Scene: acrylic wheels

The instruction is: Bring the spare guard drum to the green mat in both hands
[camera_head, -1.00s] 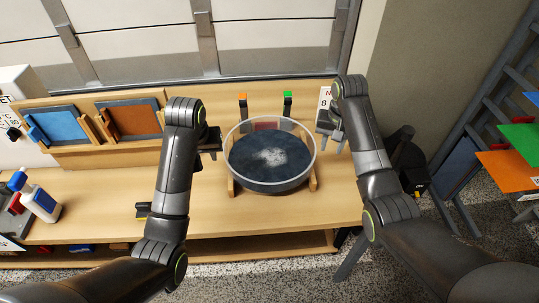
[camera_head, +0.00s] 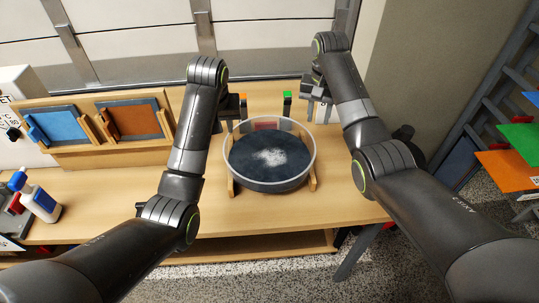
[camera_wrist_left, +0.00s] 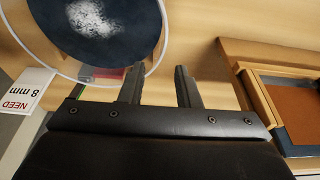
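The guard drum (camera_head: 270,160), a round clear-walled drum with a dark blue face and a white patch, rests in a wooden cradle (camera_head: 313,184) on the bench. Its edge also shows at the upper left of the left wrist view (camera_wrist_left: 60,40). My left gripper (camera_head: 230,108) is at the drum's far left, apart from it. In the left wrist view its fingers (camera_wrist_left: 159,88) are spread and empty. My right gripper (camera_head: 316,110) is beyond the drum's far right rim, its fingers apart with nothing between them. I cannot make out a green mat.
Short posts with an orange tag (camera_head: 243,98) and a green tag (camera_head: 287,95) stand behind the drum. Blue (camera_head: 62,125) and brown (camera_head: 134,118) panels sit in a wooden rack at left. A bottle (camera_head: 40,202) stands at front left. The bench (camera_head: 110,205) is clear left of the drum.

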